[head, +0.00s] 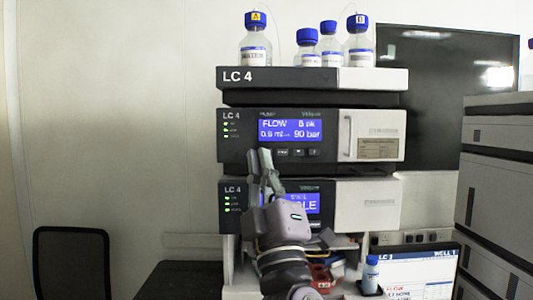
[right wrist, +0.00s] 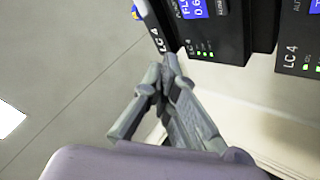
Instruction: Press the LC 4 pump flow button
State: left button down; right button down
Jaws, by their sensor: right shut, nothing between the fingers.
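The LC 4 pump module (head: 240,150) is the upper black unit with a blue display (head: 290,130) reading FLOW and 90 bar. Below the display is a row of small buttons (head: 298,152), the leftmost being a flow button (head: 282,152) with a tiny, hard-to-read label. My right gripper (head: 260,153) is shut and empty, its tips just left of that button; contact cannot be judged. My left gripper is not in view.
A second LC 4 unit (head: 232,208) sits below, its display partly hidden by my gripper. Several blue-capped bottles (head: 254,52) stand on the top tray (head: 300,80). A monitor (head: 430,268) and small bottle (head: 371,272) are at lower right.

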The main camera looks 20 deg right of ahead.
jog(key=shift+w, duration=0.1)
jog(key=w+d, duration=0.2)
jog(key=w, duration=0.6)
jog(key=shift+w+d+b, duration=0.2)
jog(key=shift+b, duration=0.25)
jog(key=shift+f, duration=0.1)
dwell(1.1)
jog(key=shift+w+d+b, duration=0.1)
jog(key=shift+w+b, duration=0.3)
